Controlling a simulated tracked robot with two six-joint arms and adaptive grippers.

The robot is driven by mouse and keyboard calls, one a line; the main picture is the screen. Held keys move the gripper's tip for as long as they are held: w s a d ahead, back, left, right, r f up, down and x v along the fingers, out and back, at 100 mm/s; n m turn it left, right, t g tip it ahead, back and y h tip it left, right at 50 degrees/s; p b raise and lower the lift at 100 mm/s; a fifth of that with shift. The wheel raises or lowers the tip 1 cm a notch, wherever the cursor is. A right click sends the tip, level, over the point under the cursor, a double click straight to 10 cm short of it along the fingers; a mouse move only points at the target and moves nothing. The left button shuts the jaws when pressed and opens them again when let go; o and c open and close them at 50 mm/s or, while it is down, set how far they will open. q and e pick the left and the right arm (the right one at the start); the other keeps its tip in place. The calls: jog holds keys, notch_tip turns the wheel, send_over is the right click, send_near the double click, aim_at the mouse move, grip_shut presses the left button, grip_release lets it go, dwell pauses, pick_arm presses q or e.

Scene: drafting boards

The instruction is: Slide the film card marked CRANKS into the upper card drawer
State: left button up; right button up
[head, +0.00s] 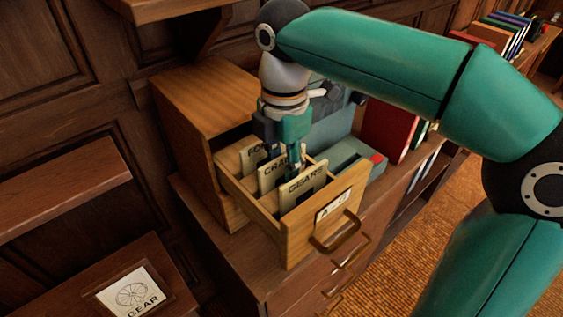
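The upper card drawer (297,226) is pulled out of its wooden cabinet and carries a small label on its front. The cream card marked CRANKS (270,178) stands roughly upright in the drawer, between a card starting "FO" (254,157) and the GEARS card (303,186). My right gripper (291,160) points down over the drawer, with a finger across the right part of the CRANKS card, covering its last letters. It appears shut on that card. The card's lower edge is hidden by the GEARS card and drawer. My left gripper is not in view.
A grey-green machine (342,152) and red binders (391,128) stand close behind and right of the drawer. Handled drawers lie below. A framed GEAR picture (133,294) is at lower left. My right arm spans the upper right.

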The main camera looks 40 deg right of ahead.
jog(key=shift+r, duration=3.7)
